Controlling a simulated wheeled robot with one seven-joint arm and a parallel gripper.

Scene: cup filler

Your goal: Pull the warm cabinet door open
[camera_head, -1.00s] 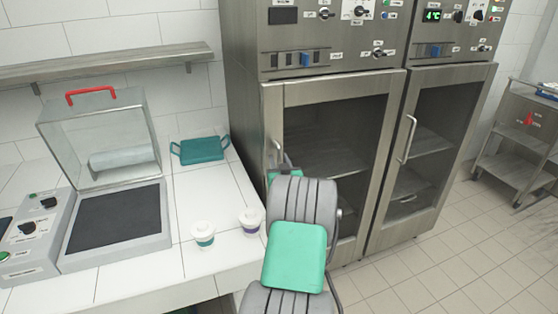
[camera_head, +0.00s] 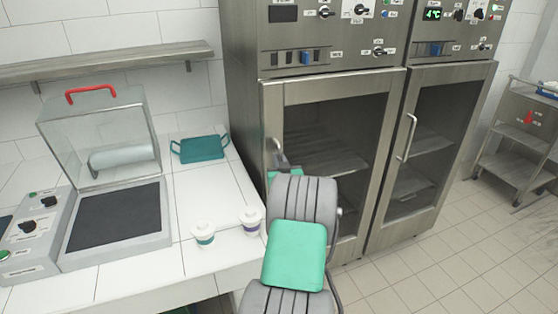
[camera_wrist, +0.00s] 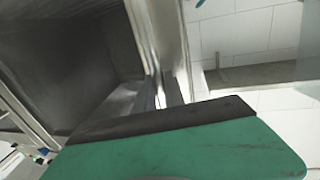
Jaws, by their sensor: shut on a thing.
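The warm cabinet is the left one of two steel cabinets, and its door (camera_head: 375,165) has a steel frame around a dark glass pane. Its upright handle (camera_head: 276,147) is on the left side of the frame. My gripper (camera_head: 281,161) is at the lower part of this handle and shut on it; my wrist hides part of the grip. In the wrist view my gripper (camera_wrist: 165,97) reaches to the handle (camera_wrist: 158,45) beside the door frame. The door looks shut or nearly so; I cannot tell whether there is a small gap.
The cold cabinet (camera_head: 425,150), with a 4°C display, stands right of it. A white counter (camera_head: 205,265) on the left holds two lidded cups (camera_head: 203,233), a teal tray (camera_head: 200,149) and a clear-covered machine (camera_head: 115,215). Floor (camera_head: 450,260) before the cabinets is clear; a trolley (camera_head: 525,150) stands far right.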

